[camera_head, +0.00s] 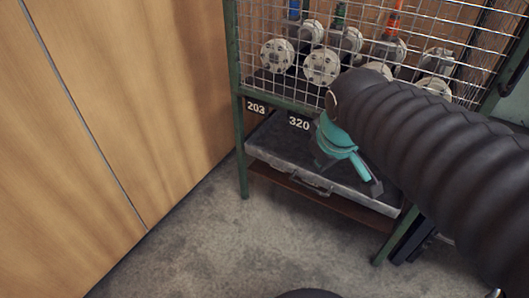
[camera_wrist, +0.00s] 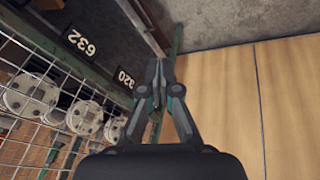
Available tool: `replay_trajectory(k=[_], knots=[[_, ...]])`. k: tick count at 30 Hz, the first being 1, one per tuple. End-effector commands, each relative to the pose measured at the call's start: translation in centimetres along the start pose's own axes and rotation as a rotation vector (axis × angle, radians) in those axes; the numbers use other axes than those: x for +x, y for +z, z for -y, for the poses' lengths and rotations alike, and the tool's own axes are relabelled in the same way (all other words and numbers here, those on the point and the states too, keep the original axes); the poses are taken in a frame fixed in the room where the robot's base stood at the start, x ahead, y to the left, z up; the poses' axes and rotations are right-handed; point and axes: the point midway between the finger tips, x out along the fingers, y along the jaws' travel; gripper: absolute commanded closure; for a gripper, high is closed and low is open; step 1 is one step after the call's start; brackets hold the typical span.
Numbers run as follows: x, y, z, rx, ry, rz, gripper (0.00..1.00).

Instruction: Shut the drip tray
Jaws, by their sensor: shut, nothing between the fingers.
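The drip tray (camera_head: 275,145) is a wide, dark, shallow tray with a grey front edge and a handle (camera_head: 310,185), low in a green-framed rack. Its dark top shows below the label rail, so it seems to stand out from the rack, though how far is hard to tell. My gripper (camera_head: 372,187), dark and teal, points down over the tray's right part and hides some of it. I cannot tell whether it touches the tray. In the wrist view my gripper (camera_wrist: 159,70) is shut and empty, and the tray (camera_wrist: 108,22) lies left of the fingers.
A wire mesh front (camera_head: 290,45) covers flanged pipe pieces (camera_head: 321,66) above the tray. Number plates (camera_head: 299,124) sit on the rail. A rusty lower shelf (camera_head: 275,180) is under the tray. A wooden panel (camera_head: 110,100) stands at left. The concrete floor (camera_head: 220,240) in front is clear.

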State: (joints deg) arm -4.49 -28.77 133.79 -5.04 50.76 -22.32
Motion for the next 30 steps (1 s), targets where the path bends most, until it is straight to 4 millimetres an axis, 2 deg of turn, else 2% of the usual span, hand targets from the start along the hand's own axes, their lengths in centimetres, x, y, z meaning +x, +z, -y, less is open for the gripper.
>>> replay_trajectory(k=[1, 8, 14, 18, 24, 27, 30], knots=[[1.5, -1.4, -0.3, -0.106, -0.002, 0.021, 1.0], [6.9, -8.0, -1.1, -0.62, -0.01, 0.087, 1.0], [13.1, -13.6, -0.2, -1.077, -0.035, 0.137, 1.0], [18.2, -17.1, 1.2, -1.396, -0.061, 0.17, 1.0], [24.8, -20.8, 3.8, -1.785, -0.1, 0.205, 1.0], [27.0, -21.8, 4.8, -1.916, -0.115, 0.217, 1.0], [28.3, -22.4, 5.4, -1.996, -0.124, 0.223, 1.0]])
